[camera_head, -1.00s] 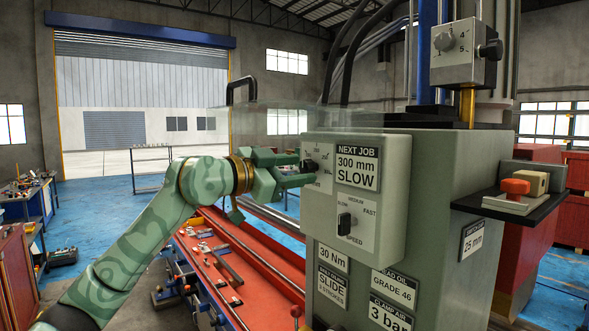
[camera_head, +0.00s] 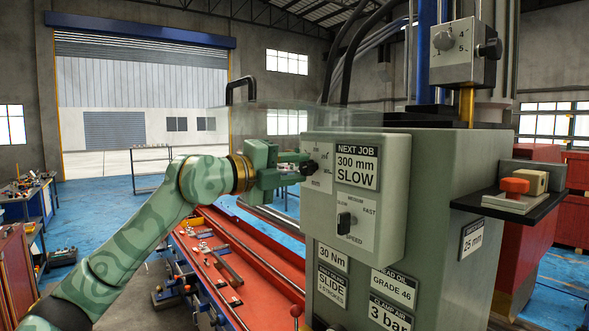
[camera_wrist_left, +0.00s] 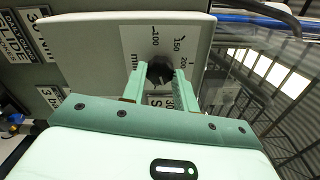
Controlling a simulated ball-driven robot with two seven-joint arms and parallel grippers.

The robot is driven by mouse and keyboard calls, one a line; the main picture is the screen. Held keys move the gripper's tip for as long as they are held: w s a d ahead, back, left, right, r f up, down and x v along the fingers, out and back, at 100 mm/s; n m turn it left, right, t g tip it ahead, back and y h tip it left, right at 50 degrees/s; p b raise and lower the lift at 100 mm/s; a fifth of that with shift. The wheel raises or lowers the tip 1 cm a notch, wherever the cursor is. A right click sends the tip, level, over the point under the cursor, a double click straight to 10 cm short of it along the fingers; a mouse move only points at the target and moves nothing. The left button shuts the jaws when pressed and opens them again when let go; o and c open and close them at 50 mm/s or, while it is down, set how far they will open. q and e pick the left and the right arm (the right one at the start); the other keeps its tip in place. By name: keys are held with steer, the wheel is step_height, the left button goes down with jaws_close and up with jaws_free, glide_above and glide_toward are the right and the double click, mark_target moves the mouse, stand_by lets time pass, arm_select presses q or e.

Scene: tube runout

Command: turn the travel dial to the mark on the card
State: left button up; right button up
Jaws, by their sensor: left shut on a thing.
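The travel dial (camera_head: 309,168) is a black knob on a pale scale plate, on the left part of the grey-green control box. In the wrist view the dial (camera_wrist_left: 158,73) sits between the fingertips, with the marks 100, 150 and 200 around it; its pointer is hard to make out. The card (camera_head: 358,166) beside it reads "NEXT JOB 300 mm SLOW". My left gripper (camera_head: 299,166) reaches in from the left and is shut on the dial. Its two green fingers (camera_wrist_left: 160,76) flank the knob and cover part of the scale and card. My right gripper is out of view.
A speed knob (camera_head: 345,221) marked slow, medium and fast sits below the card. A clear guard (camera_head: 265,120) stands behind the gripper. A red machine bed (camera_head: 245,265) runs below the arm. A shelf (camera_head: 510,205) with a red-handled part juts out at right.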

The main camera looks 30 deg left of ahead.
arm_select(q)
steer(key=m, duration=0.5)
steer(key=shift+r, duration=0.1)
steer(key=o, duration=0.8)
steer(key=shift+o, duration=0.2)
steer(key=shift+s+a+f+b, duration=0.25)
steer(key=shift+s+b, duration=0.15)
steer(key=shift+b, duration=0.1)
steer(key=b+v, duration=0.3)
steer(key=v, duration=0.2)
steer(key=shift+s+d+r, duration=0.1)
steer(key=shift+r, duration=0.1)
steer(key=shift+s, duration=0.1)
